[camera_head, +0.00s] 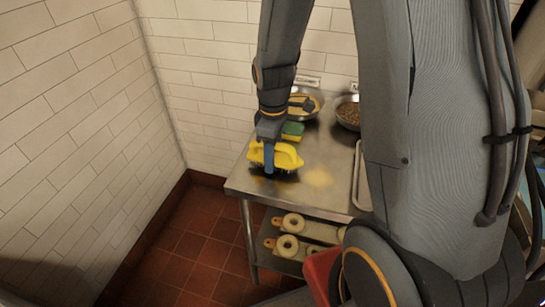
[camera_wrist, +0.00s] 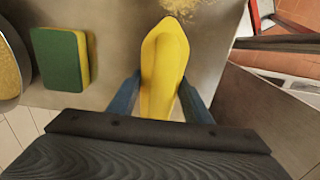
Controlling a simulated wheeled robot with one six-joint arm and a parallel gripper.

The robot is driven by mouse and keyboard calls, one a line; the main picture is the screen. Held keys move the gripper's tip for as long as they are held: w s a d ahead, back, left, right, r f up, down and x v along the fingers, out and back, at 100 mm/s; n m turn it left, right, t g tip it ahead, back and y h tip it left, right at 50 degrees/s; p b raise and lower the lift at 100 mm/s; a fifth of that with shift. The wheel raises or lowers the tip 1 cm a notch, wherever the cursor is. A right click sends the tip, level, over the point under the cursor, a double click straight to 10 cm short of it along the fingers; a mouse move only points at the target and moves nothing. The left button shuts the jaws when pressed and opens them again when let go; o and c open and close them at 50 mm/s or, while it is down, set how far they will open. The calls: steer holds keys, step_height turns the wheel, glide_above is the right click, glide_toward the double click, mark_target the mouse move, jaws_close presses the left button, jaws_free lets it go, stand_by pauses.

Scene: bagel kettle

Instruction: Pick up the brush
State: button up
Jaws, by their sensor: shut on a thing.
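The yellow brush (camera_head: 284,156) is at the left front part of the steel table (camera_head: 327,193), with dark bristles partly showing under it. My gripper (camera_head: 269,165) comes down over the brush with its blue fingers on either side of the handle. In the wrist view the brush (camera_wrist: 165,66) lies lengthwise between the two blue fingertips of my gripper (camera_wrist: 160,92), which are shut on it. I cannot tell whether the bristles touch the table.
A green and yellow sponge (camera_wrist: 61,58) lies beside the brush. Two metal bowls, one with yellow contents (camera_head: 304,105) and one with brown bits (camera_head: 347,112), stand behind. Yellow crumbs (camera_head: 319,177) lie on the table. Rolls (camera_head: 293,222) sit on the lower shelf. A tiled wall (camera_head: 75,120) is left.

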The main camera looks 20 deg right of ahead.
step_height(320, 180, up, 9)
steer(key=shift+r+b, duration=0.15)
steer(key=shift+b, duration=0.65)
